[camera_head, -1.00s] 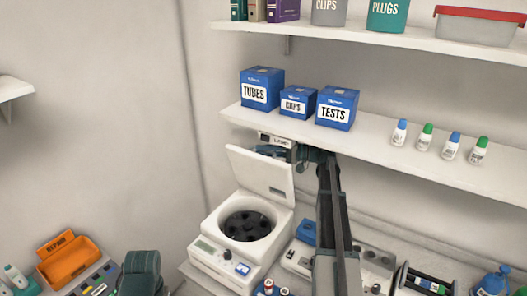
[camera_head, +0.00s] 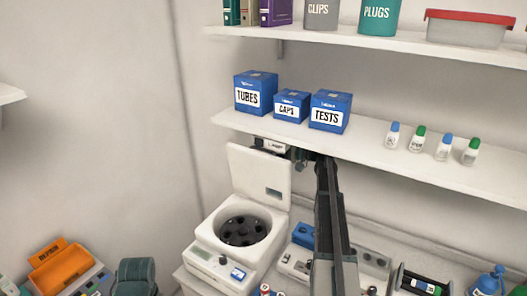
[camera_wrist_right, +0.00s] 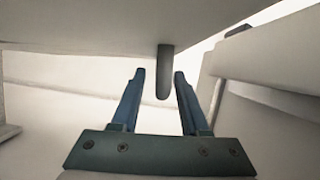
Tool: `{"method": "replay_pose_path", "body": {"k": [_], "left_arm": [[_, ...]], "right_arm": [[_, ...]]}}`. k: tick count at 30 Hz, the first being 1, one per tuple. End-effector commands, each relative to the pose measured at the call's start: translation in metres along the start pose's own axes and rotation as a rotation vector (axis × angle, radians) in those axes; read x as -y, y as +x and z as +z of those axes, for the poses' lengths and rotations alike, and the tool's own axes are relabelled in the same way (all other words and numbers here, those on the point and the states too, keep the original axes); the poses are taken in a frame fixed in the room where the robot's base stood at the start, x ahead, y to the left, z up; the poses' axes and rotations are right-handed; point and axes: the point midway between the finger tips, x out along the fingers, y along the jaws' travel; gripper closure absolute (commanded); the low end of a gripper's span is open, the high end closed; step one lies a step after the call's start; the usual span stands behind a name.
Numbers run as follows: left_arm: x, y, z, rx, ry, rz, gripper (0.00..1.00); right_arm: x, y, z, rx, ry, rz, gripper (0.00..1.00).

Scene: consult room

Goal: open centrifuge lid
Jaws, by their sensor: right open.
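The white centrifuge (camera_head: 207,240) stands on the bench, its dark rotor (camera_head: 243,230) exposed. Its lid (camera_head: 258,177) stands raised, close to upright, at the back of the bowl. My right gripper (camera_head: 298,155) is just right of the lid's upper edge, under the lower shelf and partly hidden by my arm. In the right wrist view my gripper (camera_wrist_right: 158,82) is open, with nothing clasped between its fingers. A dark rounded peg hangs near the fingertips there. I cannot tell if the gripper touches the lid. My left gripper is not in view.
The lower shelf (camera_head: 365,142) runs close above the gripper and carries blue boxes (camera_head: 327,110) and small bottles (camera_head: 443,148). A rack (camera_head: 424,284) and a blue bottle (camera_head: 490,283) stand at right. An orange bin (camera_head: 60,268) is at lower left.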

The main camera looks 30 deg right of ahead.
Motion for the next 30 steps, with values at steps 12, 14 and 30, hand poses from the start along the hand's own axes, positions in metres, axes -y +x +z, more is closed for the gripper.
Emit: {"method": "replay_pose_path", "body": {"k": [12, 14, 30], "left_arm": [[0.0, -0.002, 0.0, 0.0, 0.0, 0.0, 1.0], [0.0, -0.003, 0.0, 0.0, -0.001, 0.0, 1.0], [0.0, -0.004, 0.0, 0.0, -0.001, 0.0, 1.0]], "right_arm": [[0.0, -0.064, -0.001, -0.003, 0.0, 0.0, 0.55], [0.0, -0.078, -0.001, -0.004, 0.0, 0.0, 0.55], [0.0, -0.138, 0.0, -0.001, 0.0, 0.0, 0.55]]}}
